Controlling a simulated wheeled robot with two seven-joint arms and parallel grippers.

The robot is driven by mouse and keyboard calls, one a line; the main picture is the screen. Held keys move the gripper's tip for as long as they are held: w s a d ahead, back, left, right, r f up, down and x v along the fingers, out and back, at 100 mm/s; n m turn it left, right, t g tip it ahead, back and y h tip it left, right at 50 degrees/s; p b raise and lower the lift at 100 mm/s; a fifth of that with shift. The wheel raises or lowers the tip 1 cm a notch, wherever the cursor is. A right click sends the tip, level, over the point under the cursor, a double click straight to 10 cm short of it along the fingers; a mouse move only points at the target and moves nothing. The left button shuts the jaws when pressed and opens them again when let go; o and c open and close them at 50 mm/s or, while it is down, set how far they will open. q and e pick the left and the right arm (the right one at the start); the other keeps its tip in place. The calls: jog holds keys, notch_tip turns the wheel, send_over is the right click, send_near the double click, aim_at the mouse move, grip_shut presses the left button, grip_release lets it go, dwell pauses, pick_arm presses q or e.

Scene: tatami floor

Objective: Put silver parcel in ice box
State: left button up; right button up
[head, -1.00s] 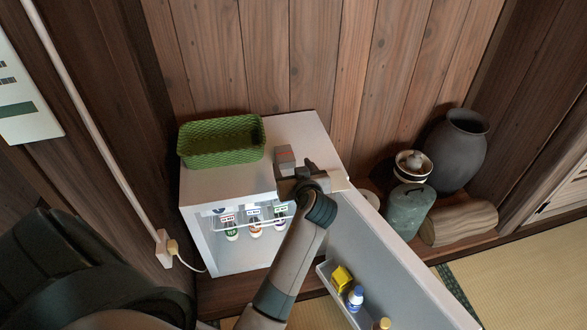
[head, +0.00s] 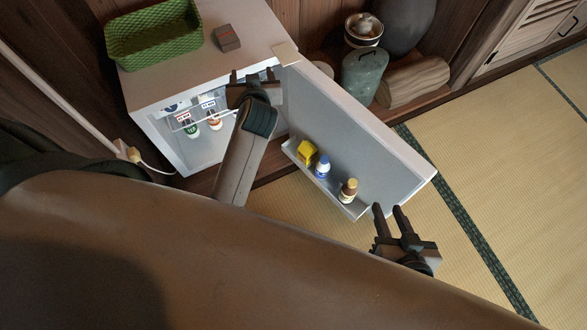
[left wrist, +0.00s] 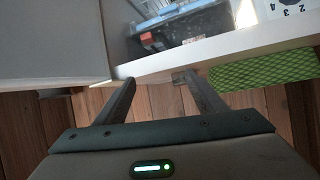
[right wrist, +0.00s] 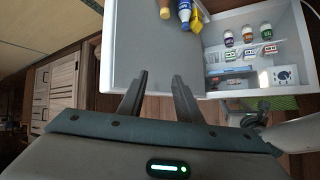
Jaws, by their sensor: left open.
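A small grey box with a reddish mark (head: 227,38), which looks like the silver parcel, sits on top of the white ice box (head: 155,87), right of a green basket. The ice box stands open, its door (head: 370,140) swung out to the right. My left gripper (head: 253,76) is open and empty at the upper front edge of the opening, in front of the grey box. The left wrist view shows its spread fingers (left wrist: 155,88) and dark packed items (left wrist: 165,45) inside, too unclear to name. My right gripper (head: 389,210) is open and empty by the door's outer end.
The green basket (head: 155,38) takes up the left of the top. Bottles (head: 190,125) stand inside, and a yellow item (head: 307,152) and bottles (head: 322,167) fill the door shelf. The tatami (head: 500,150) is clear.

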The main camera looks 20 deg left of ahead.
pick_arm(q)
jog(key=s+d+f+m+h, duration=0.2)
jog(key=s+d+m+h, duration=0.6)
jog(key=s+d, duration=1.3)
jog(key=s+h, duration=0.1)
jog(key=h, duration=0.2)
jog(key=shift+s+d+f, duration=0.2)
jog(key=shift+f, duration=0.2)
jog(key=shift+o, duration=0.4)
jog(key=shift+w+a, duration=0.1)
